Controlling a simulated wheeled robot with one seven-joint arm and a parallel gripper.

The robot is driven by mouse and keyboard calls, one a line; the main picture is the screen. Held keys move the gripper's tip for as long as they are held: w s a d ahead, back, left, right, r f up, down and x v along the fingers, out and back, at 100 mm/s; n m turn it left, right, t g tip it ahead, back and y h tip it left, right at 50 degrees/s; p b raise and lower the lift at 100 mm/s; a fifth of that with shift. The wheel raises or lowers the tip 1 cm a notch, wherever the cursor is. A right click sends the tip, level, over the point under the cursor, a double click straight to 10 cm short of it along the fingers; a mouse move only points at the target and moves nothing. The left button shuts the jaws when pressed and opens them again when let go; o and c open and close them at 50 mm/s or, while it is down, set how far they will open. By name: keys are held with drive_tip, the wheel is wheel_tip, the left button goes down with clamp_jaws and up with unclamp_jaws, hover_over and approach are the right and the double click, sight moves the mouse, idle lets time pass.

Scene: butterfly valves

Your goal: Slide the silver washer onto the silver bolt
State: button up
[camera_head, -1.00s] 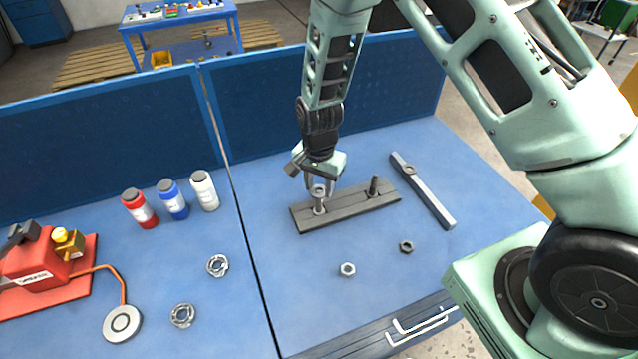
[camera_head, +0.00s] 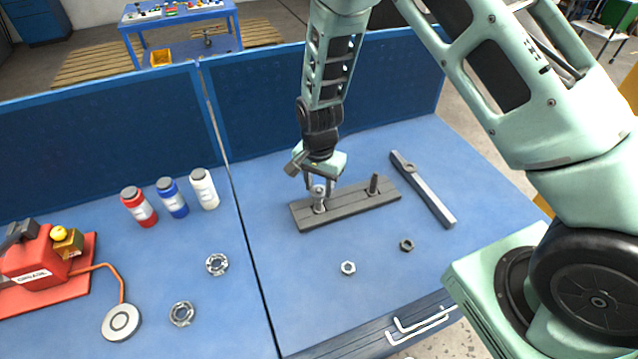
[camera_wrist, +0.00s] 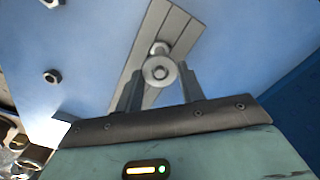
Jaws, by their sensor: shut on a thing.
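The silver bolt (camera_head: 319,206) stands upright at the left end of a grey two-bolt plate (camera_head: 344,206). My gripper (camera_head: 319,187) points down over this bolt, shut on the silver washer (camera_head: 318,190). The bolt's foot on the plate (camera_wrist: 172,33) shows just beyond the washer. The washer overlaps the bolt in both views; I cannot tell whether the bolt tip is inside the hole.
A dark bolt (camera_head: 374,185) stands at the plate's right end. A grey bar (camera_head: 422,190) lies to the right. A silver nut (camera_head: 348,268) and a dark nut (camera_head: 406,245) lie in front. Bottles (camera_head: 173,199) and two metal rings (camera_head: 217,264) are on the left.

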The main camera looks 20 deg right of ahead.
drive_tip(key=o, duration=1.1)
wheel_tip(320, 180, up, 17)
drive_tip(key=b, duration=0.4)
drive_tip(key=s+a+f+n+b, duration=0.1)
drive_tip(key=s+a+n+b, duration=0.1)
drive_tip(key=s+n, duration=0.4)
drive_tip(key=s+a+f+n+b, duration=0.1)
drive_tip(key=s+n, duration=0.4)
drive_tip(key=s, duration=0.7)
drive_tip(key=s+a+f+n+b, duration=0.1)
drive_tip(key=s+a+n+b, duration=0.2)
drive_tip(key=s+n, duration=0.3)
drive_tip(key=shift+s+a+f+n+y, duration=0.1)
drive_tip(key=shift+s+n+y, duration=0.05)
drive_tip(key=shift+s, duration=0.6)
drive_tip(key=shift+s+a+n+y, duration=0.1)
drive_tip(key=shift+s+n+y, duration=0.05)
drive_tip(key=shift+s, duration=0.55)
